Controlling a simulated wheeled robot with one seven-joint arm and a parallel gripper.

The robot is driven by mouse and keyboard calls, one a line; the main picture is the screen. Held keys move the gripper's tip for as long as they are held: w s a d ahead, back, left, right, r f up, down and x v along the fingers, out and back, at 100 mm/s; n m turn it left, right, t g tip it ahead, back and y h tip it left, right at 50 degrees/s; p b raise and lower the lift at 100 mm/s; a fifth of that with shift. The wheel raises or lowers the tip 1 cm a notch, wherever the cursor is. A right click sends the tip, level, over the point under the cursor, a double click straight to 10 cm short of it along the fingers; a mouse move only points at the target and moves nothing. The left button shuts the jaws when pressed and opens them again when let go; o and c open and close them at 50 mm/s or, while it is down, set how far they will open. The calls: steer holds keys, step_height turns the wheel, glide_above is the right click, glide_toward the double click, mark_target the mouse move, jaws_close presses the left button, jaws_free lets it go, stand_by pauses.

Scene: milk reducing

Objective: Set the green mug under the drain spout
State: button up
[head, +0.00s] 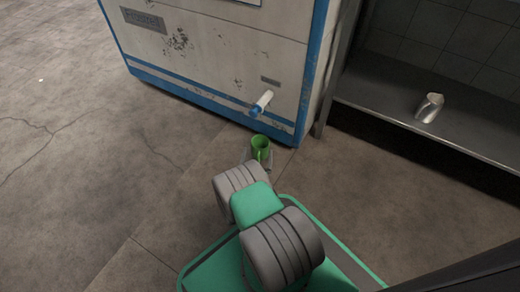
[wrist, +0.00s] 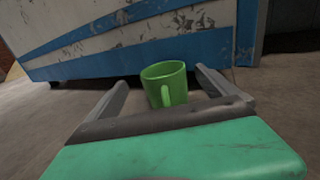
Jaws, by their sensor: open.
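The green mug (head: 260,146) stands upright at the foot of the white and blue machine, close below the drain spout (head: 261,102). The spout is a short white tube with a blue end, sticking out low on the machine's front. My gripper (head: 258,162) is low near the floor, around or just behind the mug. In the wrist view the mug (wrist: 165,84) is between the two open fingers of my gripper (wrist: 162,88), with its handle toward me and gaps on both sides. The spout is not visible in the wrist view.
The white and blue machine (head: 215,50) fills the area ahead, its blue lower edge near the mug. A metal shelf (head: 390,108) at right holds a crumpled silvery container (head: 430,107). The concrete floor (head: 80,180) at left is clear.

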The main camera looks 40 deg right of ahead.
step_height(320, 180, up, 7)
steer(key=w+a+m+g+y, duration=0.1)
steer(key=m+g+y, duration=0.1)
steer(key=m+g, duration=0.75)
steer(key=s+a+r+m+y, duration=0.4)
steer(key=s+a+r+m, duration=0.1)
steer(key=a+r, duration=0.5)
steer(key=s+a+r+m+y, duration=0.3)
steer(key=s+a+r+m, duration=0.3)
steer(key=a+r, duration=0.5)
steer(key=s+a+r+m+y, duration=0.4)
steer(key=s+a+r, duration=0.3)
steer(key=a+r, duration=0.3)
steer(key=shift+a+r+m+y, duration=0.2)
steer(key=shift+r+m+y, duration=0.1)
steer(key=shift+r+m, duration=0.55)
steer(key=shift+w+r, duration=0.1)
